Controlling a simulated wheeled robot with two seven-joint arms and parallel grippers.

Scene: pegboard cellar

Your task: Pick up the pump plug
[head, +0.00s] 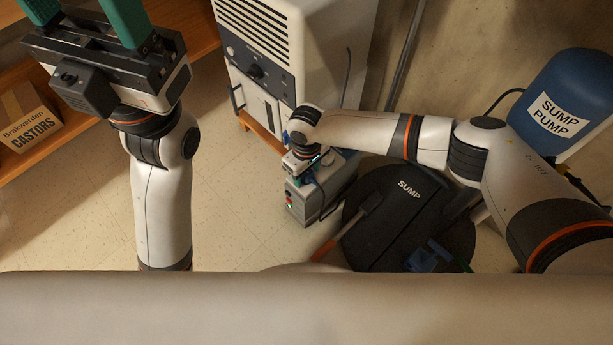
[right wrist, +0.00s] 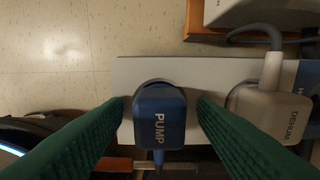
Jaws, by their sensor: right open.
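The pump plug (right wrist: 159,115) is a dark blue block marked PUMP in the right wrist view. It sits on a pale grey box (right wrist: 140,72), which also shows in the head view (head: 331,190) on the floor. My right gripper (right wrist: 162,101) is open, with one green finger on each side of the plug; whether they touch it I cannot tell. In the head view the right gripper is mostly hidden by its own wrist. My left gripper (head: 82,18) is raised at the top left, its green fingers wide apart and cut off by the frame edge, with nothing seen between them.
A beige DEHUM plug (right wrist: 264,109) with a grey cord sits close right of the pump plug. A dehumidifier cabinet (head: 309,50) stands behind the box. A dark SUMP cover (head: 405,220) and a blue SUMP PUMP tank (head: 563,100) are to the right. Shelves hold a CASTORS carton (head: 28,120).

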